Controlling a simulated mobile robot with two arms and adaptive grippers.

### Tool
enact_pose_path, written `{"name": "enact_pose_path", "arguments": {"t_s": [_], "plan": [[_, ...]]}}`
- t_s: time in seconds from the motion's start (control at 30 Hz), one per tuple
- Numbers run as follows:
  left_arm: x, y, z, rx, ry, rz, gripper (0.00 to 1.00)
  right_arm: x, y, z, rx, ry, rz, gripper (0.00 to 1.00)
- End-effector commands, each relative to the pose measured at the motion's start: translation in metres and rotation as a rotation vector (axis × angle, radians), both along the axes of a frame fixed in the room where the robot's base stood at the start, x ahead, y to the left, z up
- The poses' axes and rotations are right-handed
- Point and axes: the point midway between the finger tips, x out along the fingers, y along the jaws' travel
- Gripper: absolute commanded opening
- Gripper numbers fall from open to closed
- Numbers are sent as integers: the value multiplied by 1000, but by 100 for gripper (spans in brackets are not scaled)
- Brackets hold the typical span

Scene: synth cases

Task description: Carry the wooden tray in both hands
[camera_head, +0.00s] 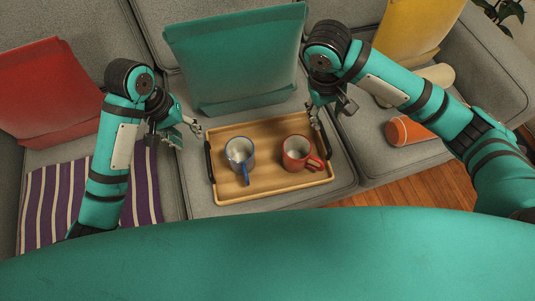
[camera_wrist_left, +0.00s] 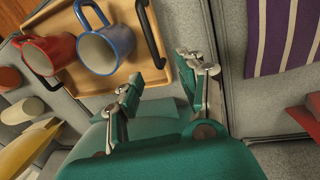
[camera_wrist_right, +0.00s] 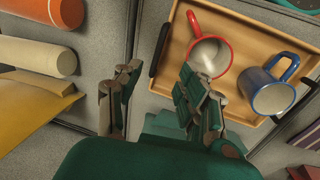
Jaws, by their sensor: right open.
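The wooden tray (camera_head: 268,184) lies on the grey sofa seat, with a dark handle on its left end (camera_head: 209,160) and right end (camera_head: 322,136). A blue mug (camera_head: 240,153) and a red mug (camera_head: 297,152) stand upright on it. My left gripper (camera_head: 186,132) is open and empty, just beyond the tray's left end; in the left wrist view (camera_wrist_left: 166,75) the left handle (camera_wrist_left: 151,35) lies ahead of its fingers. My right gripper (camera_head: 330,110) is open and empty near the right handle, which shows ahead of its fingers (camera_wrist_right: 158,75) in the right wrist view (camera_wrist_right: 159,50).
A teal cushion (camera_head: 237,60) leans on the backrest behind the tray. A red cushion (camera_head: 45,90) and a purple striped cloth (camera_head: 60,200) are at left. An orange roll (camera_head: 408,130), a cream roll (camera_head: 440,76) and a yellow cushion (camera_head: 415,25) are at right.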

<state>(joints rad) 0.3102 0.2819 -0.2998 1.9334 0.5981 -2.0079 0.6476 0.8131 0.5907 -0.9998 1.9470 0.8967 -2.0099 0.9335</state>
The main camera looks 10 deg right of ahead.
Motion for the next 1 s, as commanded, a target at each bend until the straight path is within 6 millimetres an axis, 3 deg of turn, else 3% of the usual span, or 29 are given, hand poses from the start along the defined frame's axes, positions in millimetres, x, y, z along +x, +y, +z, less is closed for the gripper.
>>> {"name": "enact_pose_path", "arguments": {"t_s": [0.6,0.8,1.0], "plan": [[1,-23,-119,2,6,0,40,2,-24,-118,-2,4,-1,40],[2,-28,-141,0,4,1,40,3,-28,-140,-2,1,0,40],[3,-29,-148,1,2,1,40,3,-29,-147,0,0,1,40]]}}
